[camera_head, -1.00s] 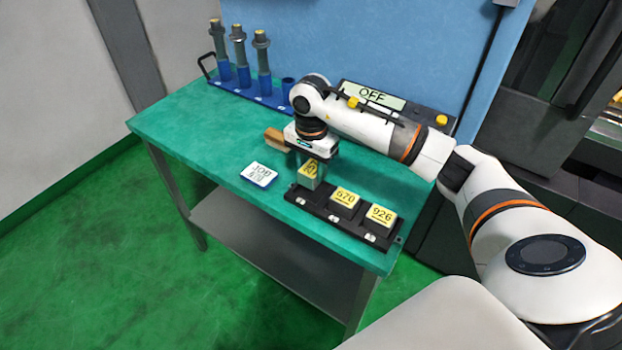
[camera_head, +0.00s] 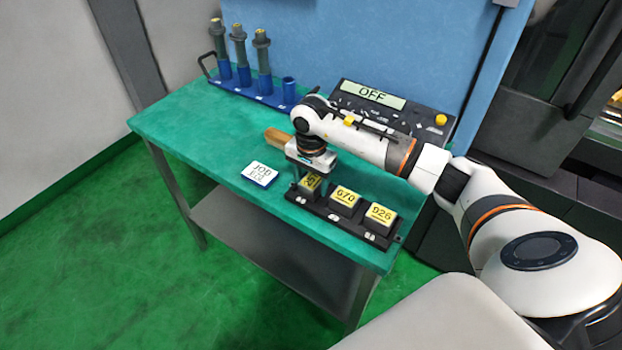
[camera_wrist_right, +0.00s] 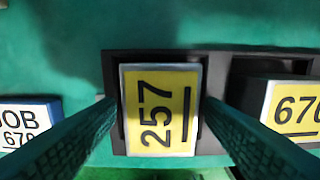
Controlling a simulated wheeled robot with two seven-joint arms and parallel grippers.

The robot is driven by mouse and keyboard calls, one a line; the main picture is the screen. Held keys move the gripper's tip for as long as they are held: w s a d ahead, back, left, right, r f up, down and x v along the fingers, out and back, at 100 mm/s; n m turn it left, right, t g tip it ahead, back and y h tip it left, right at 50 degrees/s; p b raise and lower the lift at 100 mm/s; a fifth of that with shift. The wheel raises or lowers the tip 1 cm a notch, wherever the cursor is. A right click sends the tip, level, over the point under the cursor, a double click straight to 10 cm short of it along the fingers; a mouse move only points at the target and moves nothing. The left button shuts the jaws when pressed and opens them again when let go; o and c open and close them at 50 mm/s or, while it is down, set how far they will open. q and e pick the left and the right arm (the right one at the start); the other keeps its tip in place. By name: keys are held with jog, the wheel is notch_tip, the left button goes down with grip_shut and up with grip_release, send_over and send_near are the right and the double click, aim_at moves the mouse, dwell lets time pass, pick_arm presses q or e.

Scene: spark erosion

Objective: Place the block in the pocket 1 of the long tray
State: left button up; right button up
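The long black tray (camera_head: 325,216) lies along the near right edge of the green table. The block marked 257 (camera_wrist_right: 160,115) is in the tray's leftmost pocket and looks level in the right wrist view; its label also shows in the head view (camera_head: 311,183). My right gripper (camera_head: 311,180) points down over this pocket. In the right wrist view its fingers (camera_wrist_right: 160,104) flank the block closely and look shut on it. How deep the block sits is hard to tell. My left gripper is not in view.
Blocks 670 (camera_head: 344,198) and 926 (camera_head: 380,214) fill the other pockets. A JOB card (camera_head: 260,173) lies left of the tray. A wooden-looking piece (camera_head: 277,136) is behind the gripper. A blue rack (camera_head: 250,93) and a panel with an OFF sign (camera_head: 376,95) stand behind.

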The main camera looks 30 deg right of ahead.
aim_at(311, 181)
jog(key=shift+r+p, duration=0.3)
jog(key=shift+r+b, duration=0.35)
notch_tip(311, 181, up, 11)
jog(key=b, duration=0.2)
